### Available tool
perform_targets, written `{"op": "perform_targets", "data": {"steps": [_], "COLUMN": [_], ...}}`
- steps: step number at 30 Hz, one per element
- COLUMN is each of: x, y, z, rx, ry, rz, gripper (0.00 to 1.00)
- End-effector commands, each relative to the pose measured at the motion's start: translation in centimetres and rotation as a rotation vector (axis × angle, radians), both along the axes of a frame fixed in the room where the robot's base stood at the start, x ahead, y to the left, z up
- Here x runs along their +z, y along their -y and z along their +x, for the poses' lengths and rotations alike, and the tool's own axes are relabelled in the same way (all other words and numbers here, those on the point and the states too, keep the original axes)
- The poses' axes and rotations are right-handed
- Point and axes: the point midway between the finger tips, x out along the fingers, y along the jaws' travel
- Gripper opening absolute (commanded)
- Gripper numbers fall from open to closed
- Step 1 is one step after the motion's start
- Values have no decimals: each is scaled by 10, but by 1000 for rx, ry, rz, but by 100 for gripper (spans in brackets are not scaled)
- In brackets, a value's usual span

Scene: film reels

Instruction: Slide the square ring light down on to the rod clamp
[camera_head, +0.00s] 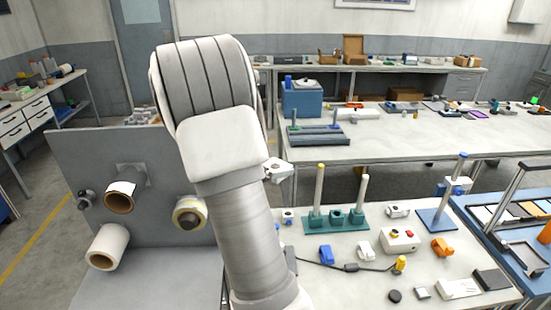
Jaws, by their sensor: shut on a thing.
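My arm rises through the middle of the view and hides what is behind it. My gripper does not show, and neither does anything it may hold. A small pale part (279,171) sticks out at the right side of my arm; I cannot tell what it is. A blue and white clamp-like piece (458,185) sits partway up this rod and looks like the rod clamp. I cannot make out the square ring light for sure.
A green base (336,223) carries two pale upright rods. Near it are a white box (399,240) with a red button, an orange part (443,247), blue parts and a black cable. A grey panel with rolls (108,247) stands left. A blue tray (515,255) borders the right.

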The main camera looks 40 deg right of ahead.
Motion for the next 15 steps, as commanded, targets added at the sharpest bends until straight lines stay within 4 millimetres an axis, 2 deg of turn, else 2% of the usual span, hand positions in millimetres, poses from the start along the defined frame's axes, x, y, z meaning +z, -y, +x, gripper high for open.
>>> {"op": "perform_targets", "data": {"steps": [8, 15], "x": [-12, -38], "y": [2, 2], "z": [-2, -1], "rx": [-9, -7], "ry": [0, -2], "rz": [-1, 0], "gripper": [23, 23]}}
